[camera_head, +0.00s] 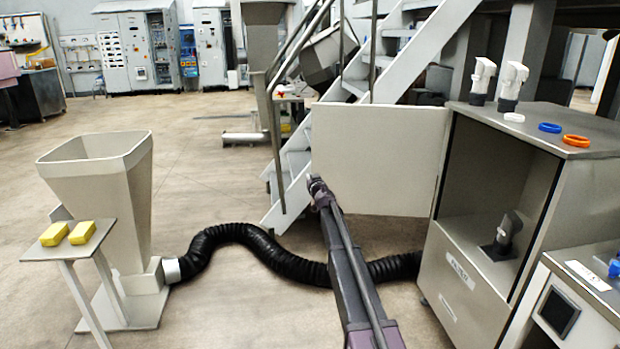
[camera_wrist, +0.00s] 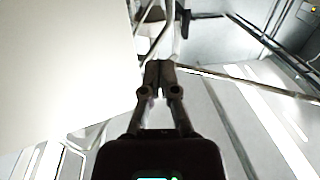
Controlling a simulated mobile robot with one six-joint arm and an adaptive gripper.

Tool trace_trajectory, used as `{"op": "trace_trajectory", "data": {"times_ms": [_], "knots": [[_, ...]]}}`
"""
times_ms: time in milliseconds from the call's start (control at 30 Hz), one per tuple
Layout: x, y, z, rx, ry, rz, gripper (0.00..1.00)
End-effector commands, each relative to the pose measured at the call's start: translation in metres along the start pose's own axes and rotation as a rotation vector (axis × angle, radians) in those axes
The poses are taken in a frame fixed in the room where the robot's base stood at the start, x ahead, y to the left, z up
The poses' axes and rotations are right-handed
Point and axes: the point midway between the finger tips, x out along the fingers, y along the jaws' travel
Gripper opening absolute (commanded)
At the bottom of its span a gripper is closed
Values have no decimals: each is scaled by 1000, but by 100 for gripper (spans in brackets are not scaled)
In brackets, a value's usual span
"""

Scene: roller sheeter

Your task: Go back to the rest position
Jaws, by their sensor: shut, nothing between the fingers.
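My gripper shows in the wrist view (camera_wrist: 159,72) with its two fingers together and nothing between them. In the head view my arm reaches up from the bottom, and its end (camera_head: 318,186) is in front of the open cabinet door (camera_head: 375,150). In the wrist view a large pale panel (camera_wrist: 60,75) fills the left side, close beside the fingers. I cannot tell whether the fingers touch it.
The grey cabinet (camera_head: 470,285) stands open at right, with white fittings (camera_head: 512,85) and coloured rings (camera_head: 576,141) on top. A black hose (camera_head: 235,235) runs along the floor to a hopper (camera_head: 100,175). Yellow blocks (camera_head: 82,232) lie on a small stand (camera_head: 65,250). Metal stairs (camera_head: 415,55) rise behind.

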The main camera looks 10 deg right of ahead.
Motion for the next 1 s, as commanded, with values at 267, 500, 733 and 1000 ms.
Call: {"op": "trace_trajectory", "data": {"times_ms": [267, 500, 733, 1000], "knots": [[-10, 3, -1, 1, 5, 35, 0], [-58, 21, 2, 3, -10, 211, 0], [-136, 41, 27, 14, -146, 446, 0], [-242, 42, 81, 33, -470, 616, 0]]}}
